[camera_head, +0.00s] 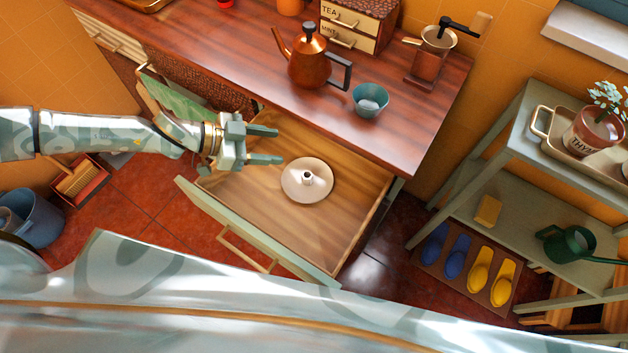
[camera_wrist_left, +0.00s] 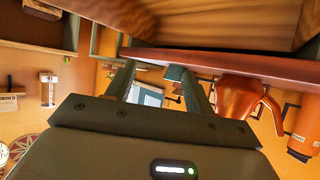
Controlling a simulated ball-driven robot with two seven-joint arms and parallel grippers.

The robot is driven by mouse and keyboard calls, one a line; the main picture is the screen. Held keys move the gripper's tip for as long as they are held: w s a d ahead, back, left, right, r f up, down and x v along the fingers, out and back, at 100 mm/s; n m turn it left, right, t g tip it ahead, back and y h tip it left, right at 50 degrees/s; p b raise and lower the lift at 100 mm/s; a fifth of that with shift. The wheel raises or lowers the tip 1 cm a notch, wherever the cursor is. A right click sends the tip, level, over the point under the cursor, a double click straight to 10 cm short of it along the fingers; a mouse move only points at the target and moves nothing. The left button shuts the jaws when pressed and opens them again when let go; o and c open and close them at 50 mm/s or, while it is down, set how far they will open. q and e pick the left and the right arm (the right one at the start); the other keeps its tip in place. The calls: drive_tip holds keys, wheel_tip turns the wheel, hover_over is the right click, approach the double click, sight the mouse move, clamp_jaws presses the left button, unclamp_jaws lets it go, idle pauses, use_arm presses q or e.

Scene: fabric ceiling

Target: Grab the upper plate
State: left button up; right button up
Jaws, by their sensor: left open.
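A round white plate (camera_head: 299,187) lies in the open wooden drawer (camera_head: 340,228), with a small knob-like piece with a dark hole at its centre. Whether more than one plate is stacked there I cannot tell. My left gripper (camera_head: 279,146) is open and empty. It is over the back left part of the drawer, to the upper left of the plate and apart from it. In the left wrist view its two fingers (camera_wrist_left: 162,82) stand apart with nothing between them, and no plate shows there. My right gripper is in neither view.
The wooden counter (camera_head: 240,65) lies behind the drawer, bearing a copper kettle (camera_head: 308,62), a teal bowl (camera_head: 369,100), a tea box (camera_head: 355,22) and a coffee grinder (camera_head: 430,55). The drawer's front panel (camera_head: 255,235) faces me. A shelf unit (camera_head: 520,120) stands at the right.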

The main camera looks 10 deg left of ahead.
use_arm(q)
drive_tip(key=b, duration=0.7)
approach(311, 175)
drive_tip(key=shift+w+d+f, duration=0.3)
drive_tip(key=shift+w+f, duration=0.05)
drive_tip(key=shift+f, duration=0.3)
drive_tip(key=b+x, duration=0.2)
drive_tip(key=x, duration=0.4)
drive_tip(key=shift+d+f, duration=0.1)
drive_tip(key=shift+d, duration=0.1)
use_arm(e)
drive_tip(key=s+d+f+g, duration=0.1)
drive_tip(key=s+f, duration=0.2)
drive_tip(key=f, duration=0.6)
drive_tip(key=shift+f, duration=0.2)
use_arm(q)
clamp_jaws()
